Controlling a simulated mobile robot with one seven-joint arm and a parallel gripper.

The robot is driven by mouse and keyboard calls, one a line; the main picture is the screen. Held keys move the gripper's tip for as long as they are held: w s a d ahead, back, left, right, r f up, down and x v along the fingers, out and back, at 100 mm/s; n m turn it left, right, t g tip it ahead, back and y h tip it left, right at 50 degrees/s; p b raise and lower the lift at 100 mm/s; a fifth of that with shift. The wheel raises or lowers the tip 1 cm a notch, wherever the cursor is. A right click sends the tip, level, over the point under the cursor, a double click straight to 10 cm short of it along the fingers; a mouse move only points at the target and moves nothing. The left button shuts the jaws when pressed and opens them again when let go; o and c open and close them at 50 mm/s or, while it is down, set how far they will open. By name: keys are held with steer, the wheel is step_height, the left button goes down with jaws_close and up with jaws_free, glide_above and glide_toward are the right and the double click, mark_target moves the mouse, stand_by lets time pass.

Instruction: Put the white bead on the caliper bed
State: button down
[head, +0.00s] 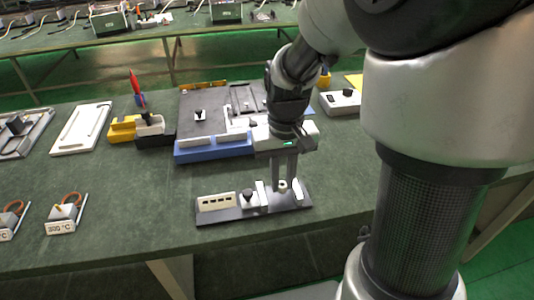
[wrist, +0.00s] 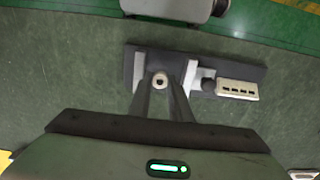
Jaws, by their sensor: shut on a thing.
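The white bead (wrist: 160,81) is held between the fingertips of my gripper (wrist: 161,85) in the wrist view. In the head view the bead (head: 282,186) shows small and pale at the tips of my gripper (head: 284,184). The caliper bed (head: 255,214) is a dark flat base near the table's front edge, with white jaws, a dark knob and a pale panel with slots. My gripper points down over the right part of the bed, right of the white upright jaw (head: 262,194). I cannot tell whether the bead touches the bed.
A blue-fronted tray (head: 213,151) stands behind the caliper. Yellow and black blocks (head: 137,130) with a red-tipped tool stand left of it. Two 300 °C heating blocks (head: 65,213) sit at the left. The green table between them and the caliper is clear.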

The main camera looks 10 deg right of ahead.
steer(key=shift+f, duration=1.15)
steer(key=shift+f, duration=0.1)
steer(key=c, duration=1.9)
jaws_free()
step_height(320, 180, up, 12)
steer(key=p, duration=0.3)
steer(key=s+r+t, duration=0.5)
steer(key=s+r, duration=0.2)
steer(key=s, duration=0.4)
steer(key=shift+s+r+t, duration=0.15)
steer(key=shift+s+t, duration=0.15)
steer(key=shift+s, duration=0.05)
